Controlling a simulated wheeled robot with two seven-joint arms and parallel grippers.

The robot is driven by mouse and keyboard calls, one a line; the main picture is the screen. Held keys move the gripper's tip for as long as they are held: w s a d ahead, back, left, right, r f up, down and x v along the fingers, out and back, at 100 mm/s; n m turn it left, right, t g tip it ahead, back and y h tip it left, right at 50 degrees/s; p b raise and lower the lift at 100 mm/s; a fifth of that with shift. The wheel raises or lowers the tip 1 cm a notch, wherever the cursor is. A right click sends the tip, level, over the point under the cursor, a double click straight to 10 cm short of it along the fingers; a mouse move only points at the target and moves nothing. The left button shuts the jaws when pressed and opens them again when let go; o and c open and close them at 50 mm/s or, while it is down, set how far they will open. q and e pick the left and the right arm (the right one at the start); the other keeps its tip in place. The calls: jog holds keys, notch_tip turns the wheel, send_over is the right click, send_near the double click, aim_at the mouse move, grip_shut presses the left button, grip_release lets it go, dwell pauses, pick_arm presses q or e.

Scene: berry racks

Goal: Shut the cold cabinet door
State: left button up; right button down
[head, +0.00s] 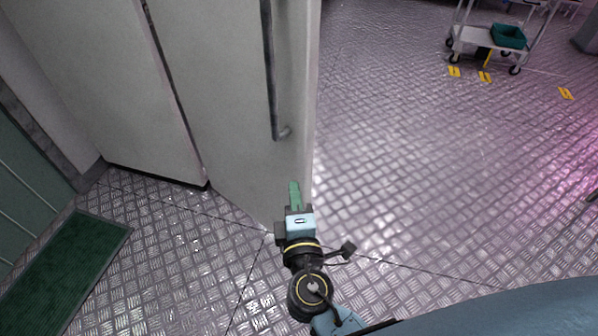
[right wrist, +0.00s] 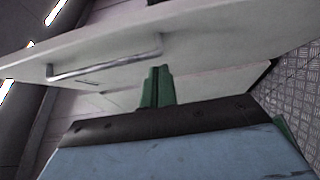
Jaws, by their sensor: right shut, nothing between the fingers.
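The cold cabinet door (head: 228,75) is a tall pale grey panel in the head view, with a long vertical metal handle (head: 270,80) near its right edge. It stands at an angle to the neighbouring pale panel on its left. My right gripper (head: 294,188) is shut and empty, with its green fingers at the lower part of the door near its free edge. In the right wrist view the closed fingers (right wrist: 158,85) point at the door (right wrist: 215,35), just below the handle (right wrist: 105,62). I cannot tell whether they touch it. My left gripper is not in view.
A pale panel (head: 95,75) stands left of the door. A green mat (head: 65,265) lies on the metal floor at lower left. A white trolley (head: 475,38) with a green crate (head: 508,36) stands far right, by yellow floor markers. The floor right of the door is clear.

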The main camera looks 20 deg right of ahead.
send_near(300, 137)
jog(key=w+a, duration=0.2)
jog(key=w, duration=0.2)
jog(key=shift+w+d, duration=0.5)
jog(key=shift+d, duration=0.25)
jog(key=shift+w+d, duration=0.45)
jog(key=shift+d, duration=0.3)
jog(key=shift+d+f, duration=0.1)
